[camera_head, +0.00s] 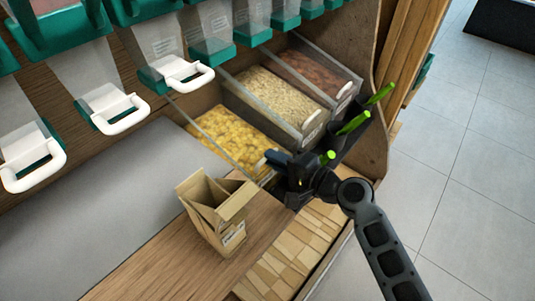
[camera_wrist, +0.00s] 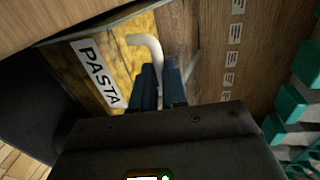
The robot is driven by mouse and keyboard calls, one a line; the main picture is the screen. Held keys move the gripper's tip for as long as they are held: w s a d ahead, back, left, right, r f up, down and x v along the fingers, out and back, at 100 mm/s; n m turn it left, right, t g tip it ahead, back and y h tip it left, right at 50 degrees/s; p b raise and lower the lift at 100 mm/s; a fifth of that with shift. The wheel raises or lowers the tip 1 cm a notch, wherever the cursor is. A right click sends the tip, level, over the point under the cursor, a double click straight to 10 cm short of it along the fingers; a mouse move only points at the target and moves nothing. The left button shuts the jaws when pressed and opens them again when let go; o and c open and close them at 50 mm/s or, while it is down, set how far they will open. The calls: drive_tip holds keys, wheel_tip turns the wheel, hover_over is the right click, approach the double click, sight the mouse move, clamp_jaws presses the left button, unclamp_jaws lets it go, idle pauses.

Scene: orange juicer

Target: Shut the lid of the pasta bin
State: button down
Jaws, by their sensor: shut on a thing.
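The pasta bin (camera_head: 222,132) holds yellow pasta and stands at the left end of a row of clear-topped bins in the head view. Its white PASTA label (camera_wrist: 98,72) shows in the wrist view. A clear panel edge runs along the bin in the head view, but I cannot tell the lid's exact angle. My gripper (camera_head: 272,158) is at the bin's front edge. In the wrist view, my gripper (camera_wrist: 159,82) is shut on a pale curved handle (camera_wrist: 148,42) at the bin, its lower part between the fingers. The handle is hidden in the head view.
An open brown paper bag (camera_head: 214,212) stands on the wooden counter, close to the left of my gripper. Neighbouring bins (camera_head: 270,98) lie behind it. Dispensers with white handles (camera_head: 112,108) hang along the upper left.

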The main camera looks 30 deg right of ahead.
drive_tip(key=shift+s+d+f, duration=0.1)
drive_tip(key=shift+s+f, duration=0.1)
drive_tip(key=shift+f, duration=0.05)
drive_tip(key=c, duration=1.4)
unclamp_jaws()
drive_tip(key=shift+o, duration=1.2)
drive_tip(key=shift+r, duration=0.1)
drive_tip(key=shift+s, duration=0.1)
drive_tip(key=v, duration=0.7)
drive_tip(key=shift+s, duration=0.3)
drive_tip(key=shift+s+d, duration=0.1)
